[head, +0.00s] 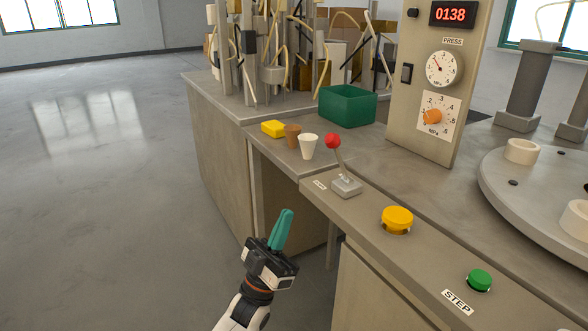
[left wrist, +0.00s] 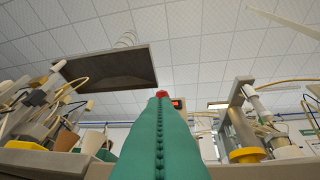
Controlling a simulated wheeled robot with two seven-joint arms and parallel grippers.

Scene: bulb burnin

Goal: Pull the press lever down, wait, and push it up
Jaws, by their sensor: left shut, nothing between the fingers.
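The press lever (head: 340,160) has a red ball knob and rises from a small grey base on the bench, leaning up and to the left in the head view. Its red knob (left wrist: 162,94) also shows just above the fingertips in the left wrist view. My left gripper (head: 284,216) has teal fingers, shut and empty, in front of the bench, below and left of the lever and apart from it. The press panel (head: 420,80) carries a red display reading 0138, a gauge and an orange dial. My right gripper is in neither view.
A yellow button (head: 397,219) and a green button (head: 480,280) sit right of the lever. A white cup (head: 308,146), a brown cup (head: 292,135), a yellow block (head: 273,128) and a green bin (head: 347,105) stand behind it. Open floor lies left.

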